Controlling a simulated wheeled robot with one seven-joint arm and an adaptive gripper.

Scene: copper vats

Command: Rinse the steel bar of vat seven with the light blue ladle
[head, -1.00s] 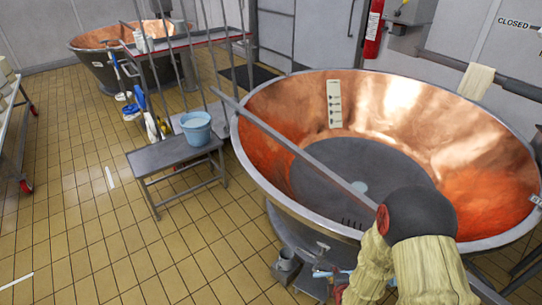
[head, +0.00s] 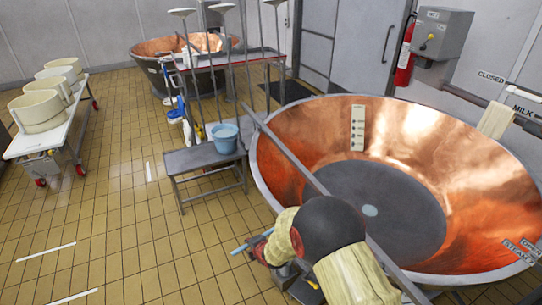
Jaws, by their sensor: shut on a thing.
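A large copper vat (head: 430,140) fills the right of the head view; I cannot read a number seven on it. The steel bar (head: 285,150) lies slanting across it, from the far left rim toward the near side. My arm hides part of the bar. My gripper (head: 264,246) is outside the vat's near left side, left of the bar. It is shut on a light blue thing, which looks like the light blue ladle (head: 243,246); only a short piece sticks out to the left. The ladle's bowl cannot be made out.
A pale blue bucket (head: 224,140) stands on a steel bench (head: 190,159) left of the vat. A white trolley (head: 50,133) with cream tubs is at the far left. Another copper vat (head: 150,48) is behind. The tiled floor at left is clear.

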